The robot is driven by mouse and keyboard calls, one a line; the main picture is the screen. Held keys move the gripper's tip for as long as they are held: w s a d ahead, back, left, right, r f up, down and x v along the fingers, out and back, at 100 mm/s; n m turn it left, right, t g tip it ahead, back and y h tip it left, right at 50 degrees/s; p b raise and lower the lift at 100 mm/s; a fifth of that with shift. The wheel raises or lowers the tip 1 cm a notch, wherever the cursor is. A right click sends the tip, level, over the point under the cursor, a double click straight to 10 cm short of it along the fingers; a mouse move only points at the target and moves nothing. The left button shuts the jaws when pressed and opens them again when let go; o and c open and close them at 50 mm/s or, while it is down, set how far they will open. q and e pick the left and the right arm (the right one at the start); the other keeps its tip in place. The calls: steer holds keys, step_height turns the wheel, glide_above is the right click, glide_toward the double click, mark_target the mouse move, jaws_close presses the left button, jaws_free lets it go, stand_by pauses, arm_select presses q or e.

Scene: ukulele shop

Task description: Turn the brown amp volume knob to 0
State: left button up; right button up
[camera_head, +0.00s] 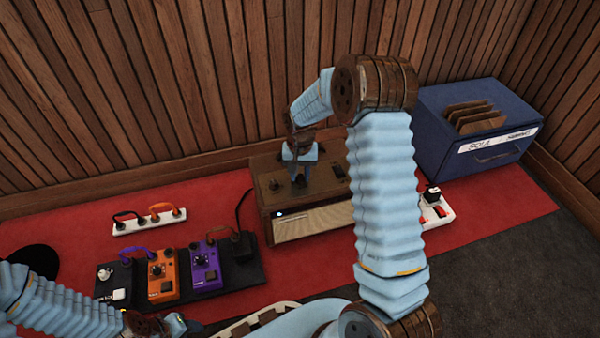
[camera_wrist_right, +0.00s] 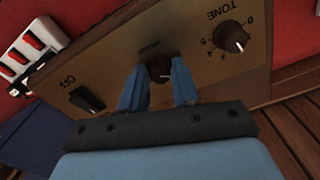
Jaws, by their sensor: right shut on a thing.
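The brown amp (camera_head: 322,201) stands on the red mat, its control panel facing up. The panel also fills much of the right wrist view (camera_wrist_right: 115,58). My right gripper (camera_head: 298,180) reaches down onto the middle of the panel. In the right wrist view its two blue fingers (camera_wrist_right: 158,84) are shut on the dark middle knob (camera_wrist_right: 160,68), one on each side. That knob's label and scale are mostly hidden, so its setting cannot be read. My left gripper (camera_head: 172,324) is at the bottom left, partly cut off; its jaws are unclear.
The TONE knob (camera_wrist_right: 234,38) and the switch marked OFF (camera_wrist_right: 87,99) flank the held knob. A pedalboard (camera_head: 255,272) with several pedals lies left of the amp. A power strip (camera_head: 438,212) and a blue crate (camera_head: 450,140) stand right.

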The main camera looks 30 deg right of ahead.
steer(key=shift+n, duration=0.3)
jaws_close()
steer(key=n+p, duration=0.1)
steer(key=n, duration=0.2)
steer(key=shift+r, duration=0.1)
steer(key=shift+n+p, duration=0.65)
steer(key=shift+n, duration=1.55)
steer(key=o, duration=1)
jaws_free()
